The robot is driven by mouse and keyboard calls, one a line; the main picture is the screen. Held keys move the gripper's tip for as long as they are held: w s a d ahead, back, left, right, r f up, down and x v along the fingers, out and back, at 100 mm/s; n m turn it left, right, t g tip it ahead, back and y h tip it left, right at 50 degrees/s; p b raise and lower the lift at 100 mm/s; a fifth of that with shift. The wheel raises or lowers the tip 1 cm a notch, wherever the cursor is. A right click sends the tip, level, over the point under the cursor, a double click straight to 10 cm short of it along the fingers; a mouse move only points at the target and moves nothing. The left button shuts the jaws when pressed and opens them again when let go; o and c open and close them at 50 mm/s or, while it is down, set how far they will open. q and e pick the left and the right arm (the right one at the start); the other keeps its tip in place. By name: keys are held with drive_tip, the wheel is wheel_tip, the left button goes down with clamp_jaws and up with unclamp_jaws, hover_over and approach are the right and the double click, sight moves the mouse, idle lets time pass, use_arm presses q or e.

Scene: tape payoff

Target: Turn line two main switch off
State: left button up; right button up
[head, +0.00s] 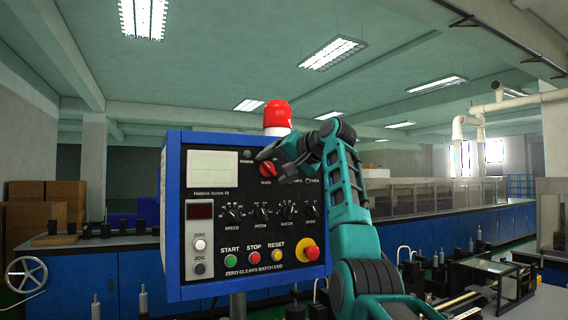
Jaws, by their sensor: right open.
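A blue control box with a black front panel (262,247) stands on a post in the middle of the head view. A red rotary switch (267,169) sits in the panel's upper right, with a small label under it that I cannot read surely. My right gripper (276,164) is open at this switch, its dark fingers reaching in from the right. I cannot tell whether they touch the knob. The gripper hides part of the panel's upper right corner. No line number is legible on the box. My left gripper is out of view.
The panel also carries a pale display (212,164), several black selector knobs, coloured push buttons and a red mushroom button (310,252) at lower right. A red beacon (277,115) tops the box. Blue machine benches stand behind. A handwheel (26,275) is at far left.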

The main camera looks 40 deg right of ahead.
drive_tip(key=shift+s+r, duration=0.1)
drive_tip(key=shift+s, duration=0.35)
drive_tip(key=b+v, duration=0.2)
drive_tip(key=v, duration=1)
drive_tip(key=shift+b, duration=0.35)
drive_tip(key=shift+w+d, duration=0.1)
drive_tip(key=shift+d, duration=0.05)
